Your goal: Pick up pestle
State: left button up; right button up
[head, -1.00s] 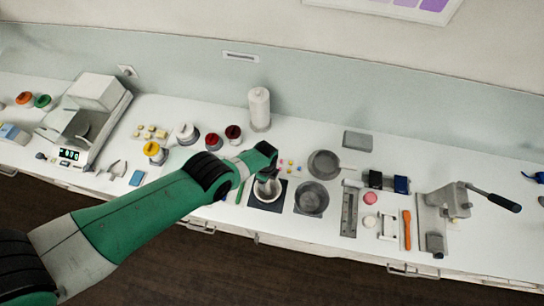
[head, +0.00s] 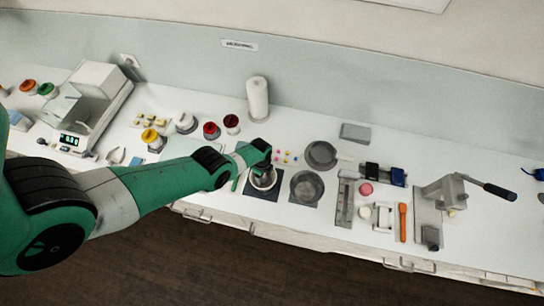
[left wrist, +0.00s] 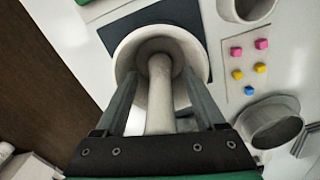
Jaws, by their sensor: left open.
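The pestle (left wrist: 159,95) shows in the left wrist view as a pale rod with its far end inside a white mortar (left wrist: 204,62). In the head view the mortar (head: 264,181) stands on a dark square mat (head: 272,194), and the pestle is mostly hidden by my gripper. My left gripper (head: 263,170) is over the mortar. In the left wrist view the open fingers (left wrist: 160,85) lie on either side of the pestle, with a gap visible on both sides. My right gripper is not in view.
A dark round bowl (head: 306,187) stands just right of the mat. Small coloured cubes (head: 285,157) lie behind it on a pale card. A white roll (head: 258,98) stands at the back. A lever press (head: 440,200) is at the right, a balance (head: 90,105) at the left.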

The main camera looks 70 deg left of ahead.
pick_arm(q)
jog(key=shift+a, duration=0.1)
jog(key=shift+c, duration=0.4)
grip_shut()
jog(key=shift+r, duration=0.15)
